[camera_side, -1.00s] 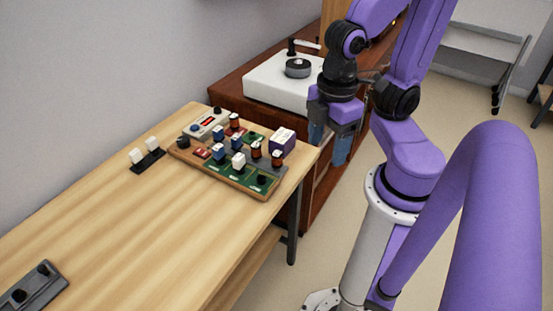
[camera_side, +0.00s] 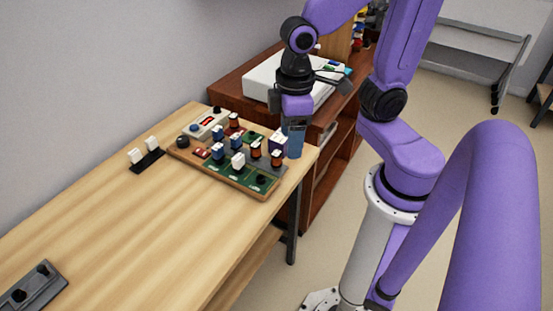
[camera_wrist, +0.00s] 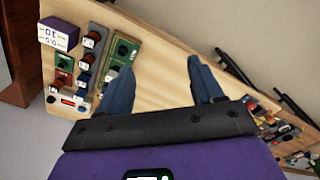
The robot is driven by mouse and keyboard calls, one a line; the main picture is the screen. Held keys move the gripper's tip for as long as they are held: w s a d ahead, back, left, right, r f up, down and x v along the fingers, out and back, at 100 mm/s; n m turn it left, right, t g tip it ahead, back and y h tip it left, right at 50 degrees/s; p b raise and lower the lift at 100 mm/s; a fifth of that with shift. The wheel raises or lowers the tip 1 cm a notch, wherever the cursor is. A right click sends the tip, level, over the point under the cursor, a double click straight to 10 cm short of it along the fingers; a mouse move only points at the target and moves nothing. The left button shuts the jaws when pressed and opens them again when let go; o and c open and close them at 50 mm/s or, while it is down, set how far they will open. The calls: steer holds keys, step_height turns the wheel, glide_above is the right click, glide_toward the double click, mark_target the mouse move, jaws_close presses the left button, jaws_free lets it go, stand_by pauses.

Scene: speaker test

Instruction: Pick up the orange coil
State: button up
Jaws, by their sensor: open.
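Orange-and-dark coils with pale tops stand on the wooden-edged component board: one near its back (camera_side: 235,121), one in the middle right (camera_side: 256,150) and one near the right end (camera_side: 276,158). I cannot tell which one the task means. My gripper (camera_side: 293,145) is open and points down near the board's right end, close to the box. In the wrist view its blue fingers (camera_wrist: 160,72) are spread apart with nothing between them.
The purple-and-white box (camera_side: 280,141) stands at the board's right end. Blue and white parts (camera_side: 238,160) crowd the board. A black stand with white blocks (camera_side: 146,154) and a grey tray (camera_side: 32,287) are farther left. The wooden table (camera_side: 130,230) is mostly clear.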

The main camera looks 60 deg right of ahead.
steer(key=w+f+m, duration=0.1)
steer(key=w+m, duration=0.6)
steer(key=w, duration=0.2)
steer(key=m, duration=1.9)
glide_above(276, 153)
step_height(276, 153, down, 5)
steer(key=f, duration=1.1)
steer(key=shift+s, duration=0.35)
steer(key=shift+w+f, duration=0.15)
steer(key=shift+f, duration=1.5)
steer(key=shift+w+f, duration=0.15)
steer(key=shift+f, duration=1.45)
steer(key=c, duration=1.1)
